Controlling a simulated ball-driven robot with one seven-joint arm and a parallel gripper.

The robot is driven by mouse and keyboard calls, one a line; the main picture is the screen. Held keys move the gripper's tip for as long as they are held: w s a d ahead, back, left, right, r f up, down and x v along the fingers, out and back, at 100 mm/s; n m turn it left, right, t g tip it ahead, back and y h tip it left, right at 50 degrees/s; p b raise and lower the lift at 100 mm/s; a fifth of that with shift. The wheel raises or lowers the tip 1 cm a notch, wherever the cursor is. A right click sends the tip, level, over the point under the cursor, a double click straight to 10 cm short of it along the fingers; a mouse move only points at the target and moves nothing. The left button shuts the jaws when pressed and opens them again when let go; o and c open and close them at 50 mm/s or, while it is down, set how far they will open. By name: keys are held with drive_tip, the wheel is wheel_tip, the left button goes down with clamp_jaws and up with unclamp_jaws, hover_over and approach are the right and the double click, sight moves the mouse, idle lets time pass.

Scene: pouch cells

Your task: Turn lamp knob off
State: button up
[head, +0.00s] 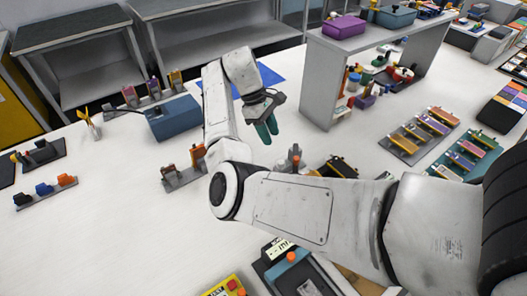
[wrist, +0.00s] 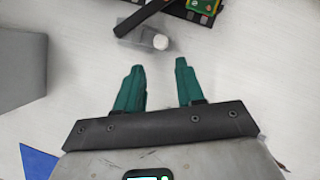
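My gripper (head: 268,133) is above the white table in the head view, with its green fingers pointing down. In the wrist view my gripper (wrist: 159,66) is open, with bare table between the fingers. A small round white knob (wrist: 160,41) sits at one end of a grey base (wrist: 135,33), just beyond the fingertips in the picture and apart from them. A black bar (wrist: 145,14) crosses above this base. I cannot tell for sure that this is the lamp knob, nor whether a lamp is lit. My arm hides part of the table in the head view.
A blue box (head: 173,120) stands left of my gripper, and a blue mat (head: 262,78) lies behind it. A grey block (wrist: 18,65) fills the wrist view's left side. A grey shelf (head: 318,75) with containers stands behind right.

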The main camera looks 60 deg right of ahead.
sight(281, 162)
drive_tip(key=b+x, duration=0.1)
drive_tip(key=x, duration=0.9)
drive_tip(key=shift+f, duration=0.35)
drive_tip(key=shift+s, duration=0.1)
clamp_jaws()
